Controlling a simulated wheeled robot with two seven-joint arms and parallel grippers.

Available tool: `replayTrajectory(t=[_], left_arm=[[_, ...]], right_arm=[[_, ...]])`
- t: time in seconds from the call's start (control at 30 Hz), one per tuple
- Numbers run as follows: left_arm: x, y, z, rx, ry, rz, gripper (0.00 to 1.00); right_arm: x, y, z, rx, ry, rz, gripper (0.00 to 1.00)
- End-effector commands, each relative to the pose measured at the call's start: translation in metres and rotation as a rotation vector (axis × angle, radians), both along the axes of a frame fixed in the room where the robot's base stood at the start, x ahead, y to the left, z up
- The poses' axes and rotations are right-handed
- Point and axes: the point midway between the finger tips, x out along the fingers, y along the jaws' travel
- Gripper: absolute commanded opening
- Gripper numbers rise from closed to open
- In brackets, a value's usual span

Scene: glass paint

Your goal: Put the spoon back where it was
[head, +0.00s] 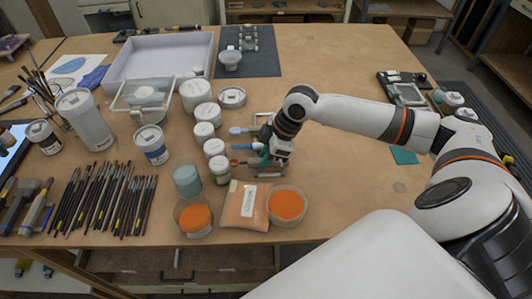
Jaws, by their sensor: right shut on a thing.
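My right gripper (266,154) reaches in from the right and is low over the middle of the table, shut on a spoon. The red-brown spoon (236,162) points left from the fingers, with its bowl beside the white jars; its handle is mostly hidden by the gripper. Two blue spoons (238,131) lie just behind it, one above the other in the picture, their handles running toward a small rack (268,173) partly hidden under the gripper. Whether the held spoon touches the rack cannot be told. My left gripper is not in view.
Several white jars (204,132) stand close left of the gripper. In front are an orange powder bowl (287,205), a packet (243,204) and a glass of blue-grey powder (187,180). Brushes (113,195) lie at the left.

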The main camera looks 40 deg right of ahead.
Motion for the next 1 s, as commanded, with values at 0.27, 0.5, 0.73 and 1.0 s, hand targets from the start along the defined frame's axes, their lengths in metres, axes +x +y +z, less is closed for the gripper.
replayTrajectory(t=[0.27, 0.5, 0.73, 1.0], left_arm=[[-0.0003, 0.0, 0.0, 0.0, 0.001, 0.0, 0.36], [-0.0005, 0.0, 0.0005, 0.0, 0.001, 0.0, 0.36], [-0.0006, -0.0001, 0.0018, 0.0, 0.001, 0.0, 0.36], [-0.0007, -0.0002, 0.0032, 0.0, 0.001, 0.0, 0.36]], right_arm=[[0.0001, 0.0, -0.0003, 0.0, -0.002, 0.001, 0.0], [0.0001, 0.0, -0.0006, 0.0, -0.002, 0.001, 0.0], [0.0002, 0.0001, -0.0026, 0.0, -0.002, 0.001, 0.0], [0.0001, 0.0001, -0.0055, 0.0, -0.002, 0.001, 0.0]])
